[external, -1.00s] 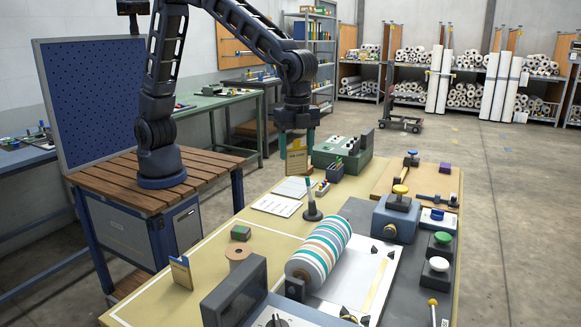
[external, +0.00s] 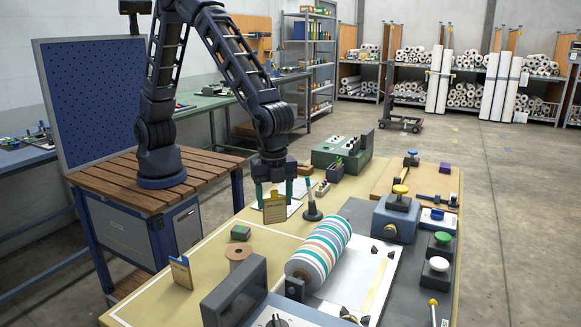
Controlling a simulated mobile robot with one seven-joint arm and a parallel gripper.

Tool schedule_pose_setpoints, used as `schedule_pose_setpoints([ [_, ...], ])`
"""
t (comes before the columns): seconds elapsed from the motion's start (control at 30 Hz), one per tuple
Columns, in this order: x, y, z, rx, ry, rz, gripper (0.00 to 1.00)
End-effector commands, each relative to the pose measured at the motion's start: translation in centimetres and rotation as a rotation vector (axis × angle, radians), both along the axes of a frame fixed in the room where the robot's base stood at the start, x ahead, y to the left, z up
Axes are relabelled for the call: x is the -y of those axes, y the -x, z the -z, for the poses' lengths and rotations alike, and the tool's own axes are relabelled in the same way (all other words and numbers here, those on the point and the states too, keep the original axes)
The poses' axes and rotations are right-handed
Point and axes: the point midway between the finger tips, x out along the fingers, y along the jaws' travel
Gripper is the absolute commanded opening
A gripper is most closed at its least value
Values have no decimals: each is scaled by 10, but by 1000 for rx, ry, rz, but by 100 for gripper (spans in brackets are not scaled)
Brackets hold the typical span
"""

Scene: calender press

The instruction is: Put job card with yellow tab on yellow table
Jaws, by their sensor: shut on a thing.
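My gripper (external: 275,193) points down over the yellow table (external: 225,215). Its teal fingers are shut on a small tan-yellow job card (external: 275,210), which hangs upright below them with a dark line of print. The fingers cover the card's top edge, so its tab colour is hard to make out. I cannot tell whether its lower edge touches the table. A second job card (external: 181,273), tan with a blue part on top, stands on the table at the front left.
A striped roller (external: 318,250) and a brown spool (external: 239,253) are in front of the gripper. A stand with a teal-topped tool (external: 312,205) is close on its right. A white sheet lies behind the held card. A green box (external: 343,150) stands further back. Table surface is clear to the left.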

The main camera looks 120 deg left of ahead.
Motion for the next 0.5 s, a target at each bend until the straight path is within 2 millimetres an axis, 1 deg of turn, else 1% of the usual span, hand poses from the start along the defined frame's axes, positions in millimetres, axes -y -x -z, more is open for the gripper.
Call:
schedule_pose_setpoints([
  [0.03,0,0,12,-3,0,0,52],
  [0.1,0,0,23,-2,-1,0,52],
  [0.2,0,0,35,-2,-1,1,52],
  [0.4,0,0,44,0,0,1,52],
  [0.5,0,1,54,-3,-1,1,52],
])
